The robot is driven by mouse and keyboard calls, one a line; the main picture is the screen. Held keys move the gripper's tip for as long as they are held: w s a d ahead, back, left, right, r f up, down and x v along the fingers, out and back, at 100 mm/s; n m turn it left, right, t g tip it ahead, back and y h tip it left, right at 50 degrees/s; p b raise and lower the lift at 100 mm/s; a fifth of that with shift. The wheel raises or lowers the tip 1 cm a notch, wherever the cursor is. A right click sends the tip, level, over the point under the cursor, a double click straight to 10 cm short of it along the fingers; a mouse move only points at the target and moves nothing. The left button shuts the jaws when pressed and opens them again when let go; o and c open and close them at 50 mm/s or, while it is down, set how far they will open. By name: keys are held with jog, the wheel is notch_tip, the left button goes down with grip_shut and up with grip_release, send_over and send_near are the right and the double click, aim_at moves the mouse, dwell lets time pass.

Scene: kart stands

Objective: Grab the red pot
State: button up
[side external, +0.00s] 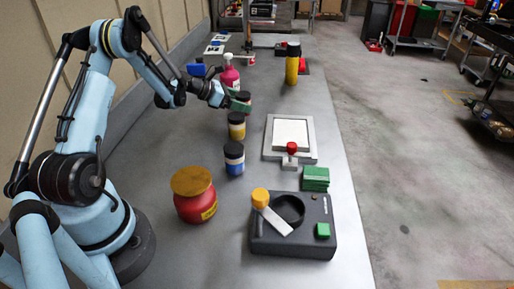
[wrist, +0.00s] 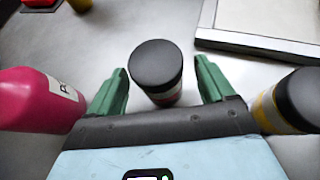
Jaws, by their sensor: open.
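A small black-lidded pot (wrist: 163,97) with a thin red and pale band low on its side stands upright between the green fingers of my gripper (wrist: 160,78) in the wrist view. My gripper is open, with a visible gap on each side of the pot. In the side view my gripper (side external: 235,103) is at the far end of a row of small pots, and its fingers partly hide this pot (side external: 243,95). A larger round red jar (side external: 195,206) with an orange-brown lid stands near the front, well away from my gripper.
A pink bottle (wrist: 42,100) stands close left of the fingers; a yellow-banded pot (wrist: 265,110) stands close right. A blue-banded pot (side external: 234,167) is nearer the front. A framed white plate (side external: 270,152), green blocks (side external: 316,182) and a dark box (side external: 275,240) lie to the right.

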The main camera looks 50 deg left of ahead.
jog(key=shift+w+d+f, duration=0.25)
jog(key=shift+w+f, duration=0.1)
jog(key=shift+w, duration=0.25)
jog(key=shift+c, duration=0.4)
jog(key=c, duration=1)
jog(key=shift+r, duration=0.15)
